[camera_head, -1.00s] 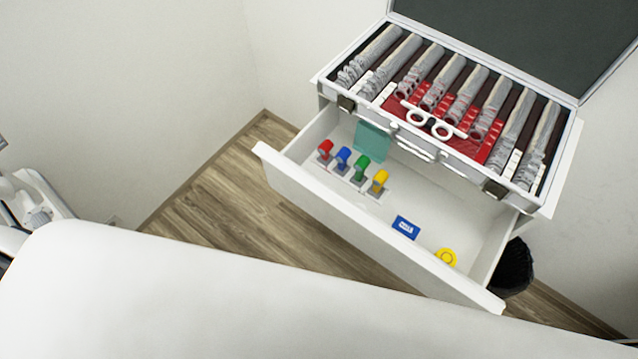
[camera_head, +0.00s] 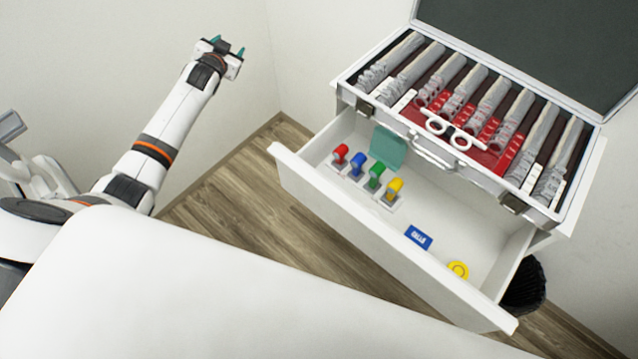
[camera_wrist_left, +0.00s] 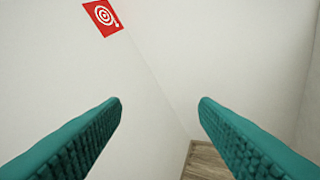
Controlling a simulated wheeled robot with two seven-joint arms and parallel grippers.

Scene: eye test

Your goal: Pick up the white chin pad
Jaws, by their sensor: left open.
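I cannot make out a white chin pad for certain in either view. My left gripper (camera_head: 228,44) is raised at the upper left of the head view, in front of the bare wall and well left of the open drawer. Its two teal fingers stand apart with nothing between them, as the left wrist view (camera_wrist_left: 160,102) also shows. My right gripper is not in view.
The open white drawer (camera_head: 380,240) holds red, blue, green and yellow handled pieces (camera_head: 376,176), a blue box (camera_head: 418,237) and a yellow ring (camera_head: 458,270). Above is an open lens case (camera_head: 435,155) with white trial frames (camera_head: 447,128). A black bin (camera_head: 525,285) stands at right.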

